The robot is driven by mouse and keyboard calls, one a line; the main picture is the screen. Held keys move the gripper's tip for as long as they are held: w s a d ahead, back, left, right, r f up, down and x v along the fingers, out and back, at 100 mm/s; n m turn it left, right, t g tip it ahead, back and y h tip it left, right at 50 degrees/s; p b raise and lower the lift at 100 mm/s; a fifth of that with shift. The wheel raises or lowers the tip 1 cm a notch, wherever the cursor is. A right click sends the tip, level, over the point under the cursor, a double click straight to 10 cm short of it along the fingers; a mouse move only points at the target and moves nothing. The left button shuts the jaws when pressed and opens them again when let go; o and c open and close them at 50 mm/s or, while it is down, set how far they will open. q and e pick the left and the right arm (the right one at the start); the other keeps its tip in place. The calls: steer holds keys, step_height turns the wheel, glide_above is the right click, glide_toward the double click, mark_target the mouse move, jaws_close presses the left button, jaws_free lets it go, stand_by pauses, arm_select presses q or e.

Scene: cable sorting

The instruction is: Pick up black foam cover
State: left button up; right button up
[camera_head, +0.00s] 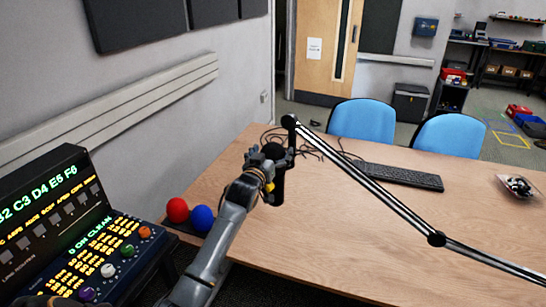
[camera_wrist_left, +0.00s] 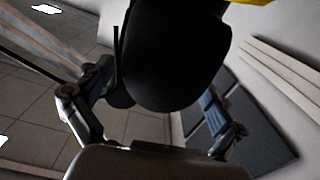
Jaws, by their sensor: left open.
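The black foam cover (camera_head: 278,188) is on the microphone that hangs at the left end of the boom arm (camera_head: 365,180), above the table. My left gripper (camera_head: 270,158) is at the microphone and overlaps its upper part in the head view. In the left wrist view a large rounded black shape (camera_wrist_left: 178,55), which looks like the foam cover, sits between the two spread fingers of the left gripper (camera_wrist_left: 155,118). The fingers are open, and gaps show on both sides of it. I cannot tell whether any finger touches it. My right gripper is not in view.
The wooden table (camera_head: 320,225) carries a black keyboard (camera_head: 400,176), loose cables (camera_head: 318,146) and a clear bag (camera_head: 519,187). A red ball (camera_head: 177,210) and blue ball (camera_head: 202,218) are beside the lit console (camera_head: 80,240). Two blue chairs (camera_head: 362,120) stand behind.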

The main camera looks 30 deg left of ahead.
arm_select(q)
steer(key=c, duration=0.9)
steer(key=shift+c, duration=0.2)
steer(key=shift+r, duration=0.15)
step_height(320, 180, up, 27)
steer(key=p, duration=0.6)
stand_by(0.9)
steer(key=shift+r, duration=0.1)
